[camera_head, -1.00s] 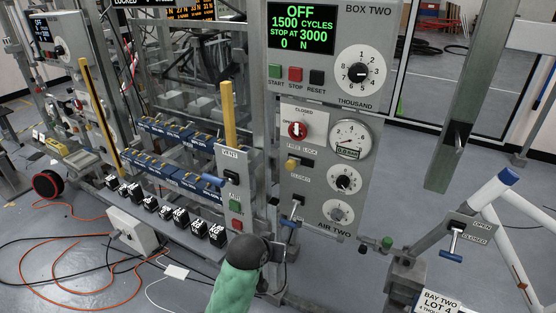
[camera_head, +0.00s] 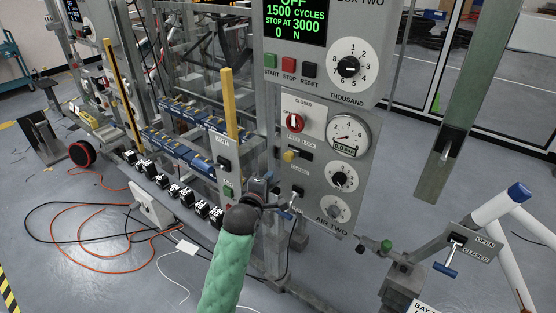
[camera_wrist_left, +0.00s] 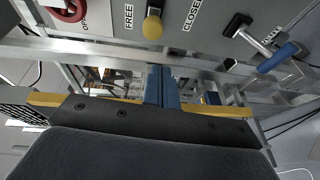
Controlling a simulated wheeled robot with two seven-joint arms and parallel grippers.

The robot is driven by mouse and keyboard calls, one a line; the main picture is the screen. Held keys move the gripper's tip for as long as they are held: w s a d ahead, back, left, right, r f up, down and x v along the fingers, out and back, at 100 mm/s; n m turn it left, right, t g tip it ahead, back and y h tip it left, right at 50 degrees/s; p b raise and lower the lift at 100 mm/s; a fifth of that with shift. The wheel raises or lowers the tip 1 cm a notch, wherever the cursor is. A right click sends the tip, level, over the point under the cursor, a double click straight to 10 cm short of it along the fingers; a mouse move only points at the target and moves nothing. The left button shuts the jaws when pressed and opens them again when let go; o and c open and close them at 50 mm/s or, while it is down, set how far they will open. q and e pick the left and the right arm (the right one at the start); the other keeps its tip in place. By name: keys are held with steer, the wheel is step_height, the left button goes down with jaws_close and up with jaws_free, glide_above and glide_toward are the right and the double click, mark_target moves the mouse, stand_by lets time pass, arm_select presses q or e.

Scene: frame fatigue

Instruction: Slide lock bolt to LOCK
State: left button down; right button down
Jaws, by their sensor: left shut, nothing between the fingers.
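The lock bolt's yellow knob (camera_head: 289,156) sits at the left of its dark slot on the grey BOX TWO panel, under the red knob. In the left wrist view the yellow knob (camera_wrist_left: 153,25) stands beside the word FREE. My left gripper (camera_wrist_left: 162,72) is shut and empty, its blue fingers together just below the knob in that picture, apart from it. In the head view my left gripper (camera_head: 272,188) is below and left of the knob, partly hidden by my dark wrist. My right gripper is not in view.
A blue-handled lever (camera_head: 290,209) is close to my left gripper, low on the panel. The red knob (camera_head: 295,123) and pressure gauge (camera_head: 349,135) are above. A yellow upright bar (camera_head: 229,105) stands left. Another blue-handled valve (camera_head: 446,270) is at lower right.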

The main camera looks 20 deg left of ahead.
mark_target(291, 155)
arm_select(q)
steer(key=n, duration=0.2)
steer(key=shift+r+n, duration=0.3)
steer(key=shift+r, duration=0.05)
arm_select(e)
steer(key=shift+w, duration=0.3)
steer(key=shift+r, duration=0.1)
arm_select(q)
steer(key=shift+w, duration=0.15)
